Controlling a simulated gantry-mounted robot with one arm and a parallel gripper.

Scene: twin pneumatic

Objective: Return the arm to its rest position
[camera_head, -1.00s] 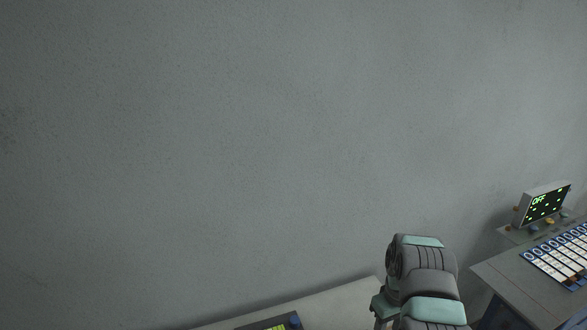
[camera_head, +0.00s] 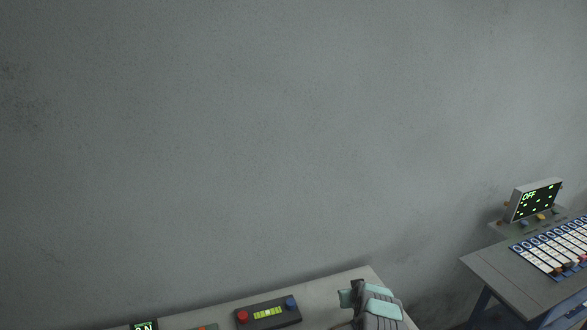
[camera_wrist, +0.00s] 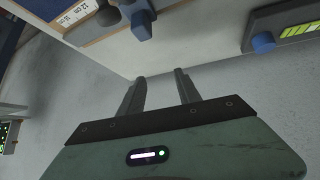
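My arm (camera_head: 377,305) shows at the bottom of the head view, in front of the right end of a pale bench. My gripper (camera_wrist: 159,76) shows in the wrist view with its two dark fingers apart and nothing between them. It is open and empty. A pale surface edge lies beyond the fingertips. The fingers do not show clearly in the head view.
A dark box (camera_head: 268,313) with red and blue buttons sits on the pale bench (camera_head: 345,284). A lit display (camera_head: 144,326) is cut off at the bottom.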

